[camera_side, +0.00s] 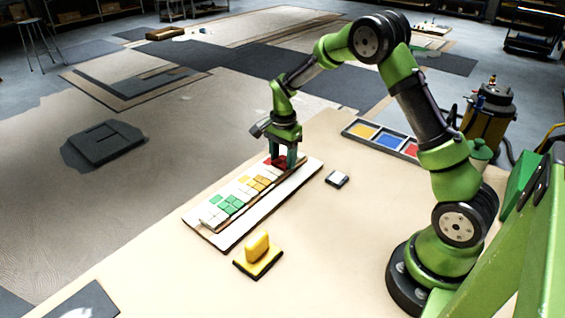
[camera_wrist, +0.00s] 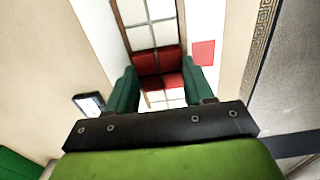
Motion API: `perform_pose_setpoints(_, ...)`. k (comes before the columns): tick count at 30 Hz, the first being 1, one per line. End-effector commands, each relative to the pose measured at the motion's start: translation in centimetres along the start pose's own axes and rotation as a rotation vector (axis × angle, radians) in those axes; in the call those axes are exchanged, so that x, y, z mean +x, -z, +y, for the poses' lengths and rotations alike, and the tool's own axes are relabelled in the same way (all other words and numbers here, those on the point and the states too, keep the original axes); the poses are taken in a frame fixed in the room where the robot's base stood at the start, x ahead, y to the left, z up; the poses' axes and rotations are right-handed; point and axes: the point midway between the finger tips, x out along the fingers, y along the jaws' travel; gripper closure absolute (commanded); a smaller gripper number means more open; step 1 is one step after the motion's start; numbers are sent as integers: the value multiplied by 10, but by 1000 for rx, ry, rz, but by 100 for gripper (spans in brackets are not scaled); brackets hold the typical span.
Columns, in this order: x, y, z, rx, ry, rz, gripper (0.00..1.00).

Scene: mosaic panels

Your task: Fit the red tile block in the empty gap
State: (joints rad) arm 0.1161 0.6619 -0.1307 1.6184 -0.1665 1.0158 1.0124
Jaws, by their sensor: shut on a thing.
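The red tile block (camera_side: 279,162) is between the fingers of my gripper (camera_side: 284,160) at the far end of the mosaic panel (camera_side: 236,238). In the wrist view the red block (camera_wrist: 157,61) lies between the two green fingertips of my gripper (camera_wrist: 161,72), which are shut on it.
Green tiles (camera_side: 230,204) and yellow-orange tiles (camera_side: 257,183) fill other parts of the strip. A yellow-handled tool (camera_side: 258,254) stands in front of the panel. A small white-topped block (camera_side: 337,179) and a tray of coloured compartments (camera_side: 381,139) lie to the right. Bare table separates them.

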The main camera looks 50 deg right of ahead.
Motion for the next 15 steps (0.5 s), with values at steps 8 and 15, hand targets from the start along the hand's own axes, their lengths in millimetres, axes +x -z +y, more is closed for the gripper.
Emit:
perform_pose_setpoints(8, 5, 0, 0, -1, 1, 1, 38)
perform_pose_setpoints(15, 5, 0, 0, 0, 1, 1, 18)
